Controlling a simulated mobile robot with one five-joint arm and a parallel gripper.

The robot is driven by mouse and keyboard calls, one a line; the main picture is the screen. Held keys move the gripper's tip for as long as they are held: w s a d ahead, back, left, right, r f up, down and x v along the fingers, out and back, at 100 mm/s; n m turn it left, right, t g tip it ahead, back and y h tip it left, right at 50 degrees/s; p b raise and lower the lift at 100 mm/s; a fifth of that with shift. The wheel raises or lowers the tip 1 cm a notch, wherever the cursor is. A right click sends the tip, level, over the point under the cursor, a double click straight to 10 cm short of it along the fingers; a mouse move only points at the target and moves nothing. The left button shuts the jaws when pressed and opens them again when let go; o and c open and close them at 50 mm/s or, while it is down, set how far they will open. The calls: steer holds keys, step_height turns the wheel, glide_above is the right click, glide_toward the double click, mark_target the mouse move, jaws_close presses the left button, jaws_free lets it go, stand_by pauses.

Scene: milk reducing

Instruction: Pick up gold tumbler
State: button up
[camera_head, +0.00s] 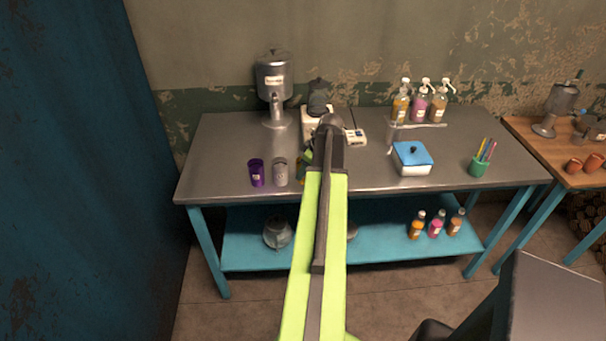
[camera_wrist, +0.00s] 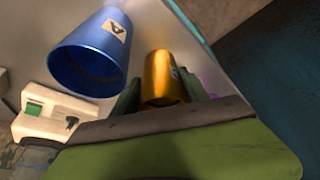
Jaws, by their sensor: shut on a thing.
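The gold tumbler (camera_wrist: 158,72) is in the middle of the wrist view, with a label on its side. My gripper (camera_wrist: 160,92) is shut on it, one green finger on each side. In the head view only a thin sliver of the tumbler (camera_head: 300,171) shows left of my arm, which hides the rest. Whether its base touches the table cannot be told.
A blue tumbler (camera_wrist: 88,58) is close on the left in the wrist view. A purple tumbler (camera_head: 257,173) and a pale tumbler (camera_head: 281,173) stand left of my gripper on the metal table (camera_head: 222,150). A blue-lidded box (camera_head: 411,160) stands on the right.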

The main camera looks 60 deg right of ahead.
step_height(320, 180, up, 18)
steer(key=p, duration=1.8)
step_height(320, 180, down, 9)
steer(key=b, duration=0.9)
